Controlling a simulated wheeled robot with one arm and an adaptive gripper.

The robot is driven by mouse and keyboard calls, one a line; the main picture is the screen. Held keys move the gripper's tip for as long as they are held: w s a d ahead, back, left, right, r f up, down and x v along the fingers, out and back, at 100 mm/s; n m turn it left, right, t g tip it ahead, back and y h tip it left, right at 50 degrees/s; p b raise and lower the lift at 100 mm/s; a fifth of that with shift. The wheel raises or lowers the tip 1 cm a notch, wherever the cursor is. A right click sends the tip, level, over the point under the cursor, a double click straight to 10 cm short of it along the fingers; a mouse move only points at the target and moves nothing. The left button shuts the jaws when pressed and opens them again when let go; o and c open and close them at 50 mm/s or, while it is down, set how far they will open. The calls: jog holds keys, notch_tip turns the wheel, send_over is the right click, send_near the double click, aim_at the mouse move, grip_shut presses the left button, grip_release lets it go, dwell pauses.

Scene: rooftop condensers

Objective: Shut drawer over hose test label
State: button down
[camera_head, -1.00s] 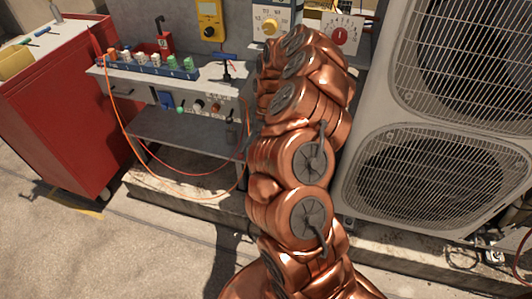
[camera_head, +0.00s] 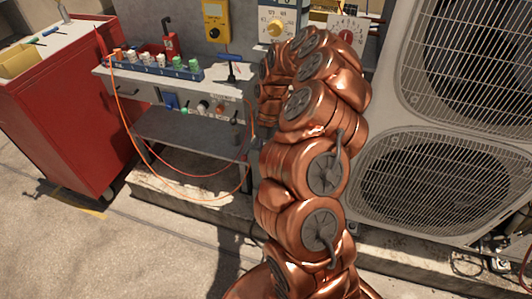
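A grey metal bench (camera_head: 160,120) stands at the centre left. Its front band below the top holds a closed-looking grey drawer front (camera_head: 117,91) at left. To the right of it are a blue item (camera_head: 171,101), small coloured knobs and a small pale label (camera_head: 223,107), whose text is too small to read. I cannot tell which part is the drawer over the hose test label, or how far it is open. My copper-coloured arm covers the bench's right end. My gripper is hidden behind the arm, so its fingers do not show.
A blue rack (camera_head: 152,67) of coloured fittings and a blue-handled tool (camera_head: 231,66) sit on the bench top. An orange hose (camera_head: 125,130) loops down in front. A red cabinet (camera_head: 62,115) stands left, and condenser units (camera_head: 440,190) stand right. The front-left floor is clear.

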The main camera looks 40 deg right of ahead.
jog(key=s+a+b+v, duration=0.1)
jog(key=v, duration=0.8)
jog(key=shift+r, duration=0.45)
jog(key=shift+a, duration=0.1)
jog(key=s+a+r+m+h, duration=0.1)
jog(key=s+a+r+m, duration=0.4)
jog(key=a, duration=0.4)
jog(key=s+a+r+m, duration=0.4)
jog(key=a+r, duration=0.1)
jog(key=a, duration=0.3)
jog(key=s+a+f+m+h, duration=0.1)
jog(key=s+a+f+m, duration=0.1)
jog(key=s+m, duration=0.7)
jog(key=s+a+f+m+h, duration=0.1)
jog(key=s+m, duration=0.6)
jog(key=s, duration=0.5)
notch_tip(320, 180, up, 13)
jog(key=w+p, duration=0.1)
jog(key=p, duration=1.1)
jog(key=shift+r+p, duration=0.2)
jog(key=shift+p, duration=0.2)
